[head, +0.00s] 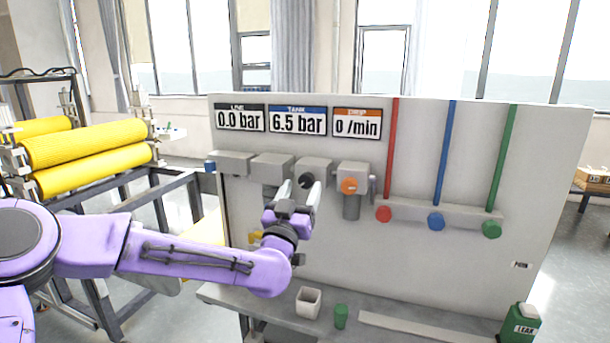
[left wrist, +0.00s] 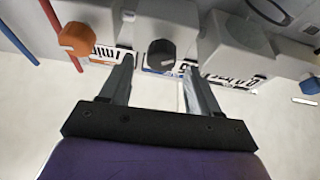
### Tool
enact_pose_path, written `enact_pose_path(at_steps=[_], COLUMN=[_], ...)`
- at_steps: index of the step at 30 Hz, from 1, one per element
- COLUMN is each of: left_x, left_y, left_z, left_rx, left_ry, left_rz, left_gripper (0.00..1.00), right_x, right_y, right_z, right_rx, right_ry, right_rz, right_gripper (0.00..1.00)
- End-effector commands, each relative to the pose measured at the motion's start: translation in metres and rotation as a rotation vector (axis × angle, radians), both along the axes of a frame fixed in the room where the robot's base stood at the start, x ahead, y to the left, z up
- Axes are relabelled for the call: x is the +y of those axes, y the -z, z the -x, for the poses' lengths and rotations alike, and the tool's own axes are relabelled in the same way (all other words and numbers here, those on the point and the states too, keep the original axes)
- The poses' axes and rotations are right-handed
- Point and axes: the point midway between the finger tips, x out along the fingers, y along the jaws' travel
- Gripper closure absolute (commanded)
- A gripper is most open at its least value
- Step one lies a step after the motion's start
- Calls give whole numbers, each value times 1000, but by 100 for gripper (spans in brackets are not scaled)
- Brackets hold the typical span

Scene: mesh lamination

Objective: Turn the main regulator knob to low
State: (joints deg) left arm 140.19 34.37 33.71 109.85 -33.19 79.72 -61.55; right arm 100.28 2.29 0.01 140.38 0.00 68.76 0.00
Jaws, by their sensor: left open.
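The main regulator knob appears to be the black round knob (head: 306,181) on the front of a grey block (head: 313,165) on the panel. In the left wrist view the black knob (left wrist: 161,53) lies between and just beyond my fingertips, with space on both sides. My left gripper (head: 300,188) is open in front of it, its fingers reaching toward the panel; it also shows in the left wrist view (left wrist: 157,66). I cannot read the knob's setting marks. My right gripper is not in view.
Displays above read line 0.0 bar (head: 240,118), tank 6.5 bar (head: 297,120) and drip 0 /min (head: 357,122). An orange knob (head: 349,186) sits close to the right. Red, blue and green pipes stand farther right.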

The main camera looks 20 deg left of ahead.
Motion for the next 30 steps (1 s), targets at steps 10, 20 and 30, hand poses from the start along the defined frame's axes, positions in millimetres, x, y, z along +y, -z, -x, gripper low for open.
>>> enact_pose_path(at_steps=[10, 20, 30], left_x=[0, 0, -1], left_y=[-10, -10, -8], left_z=[-26, -26, -26], left_rx=[1, 2, 3], left_ry=[0, 0, 2], left_rz=[1, 1, 40], left_gripper=[38, 94, 94], right_x=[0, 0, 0], right_y=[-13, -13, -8], right_z=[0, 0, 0], right_rx=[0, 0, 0], right_ry=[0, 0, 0], right_rz=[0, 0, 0], right_gripper=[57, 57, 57])
